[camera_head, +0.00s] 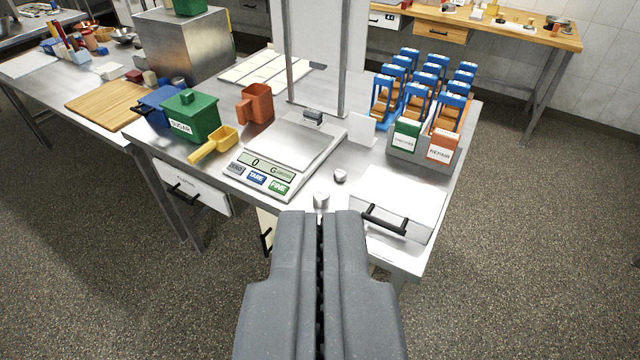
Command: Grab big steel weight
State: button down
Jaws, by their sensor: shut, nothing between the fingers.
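My gripper (320,214) is shut and empty, pointing forward over the near edge of the steel-topped table. A steel weight (321,199) shows just beyond my fingertips, its lower part hidden by them; it looks the larger of two. A smaller steel weight (340,176) stands a little farther back and to the right. I cannot tell whether my fingertips touch the nearer weight.
A digital scale (262,165) reading 0 stands left of the weights, with a small dark block (313,117) at its far edge. A white drawer box (402,201) is close on the right. A yellow scoop (215,145) and green box (190,116) lie left.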

aim_at(321, 197)
jog(key=z, duration=0.9)
jog(key=k, duration=1.1)
jog(key=z, duration=0.5)
jog(key=i, duration=1.35)
jog(key=u, duration=1.3)
jog(key=i, duration=0.95)
jog(key=u, duration=0.95)
jog(key=i, duration=0.45)
jog(key=u, duration=0.3)
jog(key=k, duration=0.45)
